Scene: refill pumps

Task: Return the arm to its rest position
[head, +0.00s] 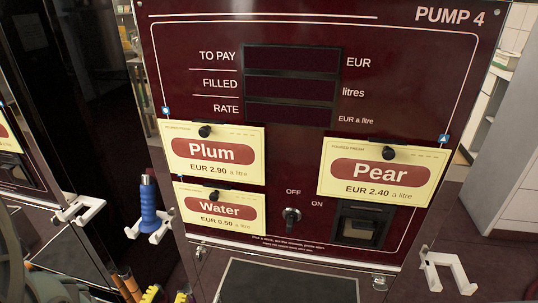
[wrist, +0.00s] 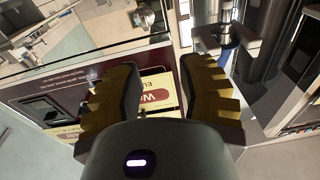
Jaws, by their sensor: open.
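My gripper (wrist: 160,75) is open and empty in the wrist view, its two yellow-padded dark fingers spread apart. Between them shows part of a cream Water card (wrist: 155,95) on the dark red pump front. In the head view, toothed yellow pieces that look like my fingertips (head: 166,296) show at the bottom edge, low and left of the Pump 4 panel (head: 290,150). The rest of my gripper is cut off there. Nothing is seen held.
A blue-handled nozzle (head: 149,205) hangs in a white holder left of the panel. An empty white holder (head: 447,270) juts out at right. Plum (head: 210,152), Pear (head: 381,172) and Water (head: 220,208) cards hang around the switch (head: 291,215). Displays (head: 292,87) are blank.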

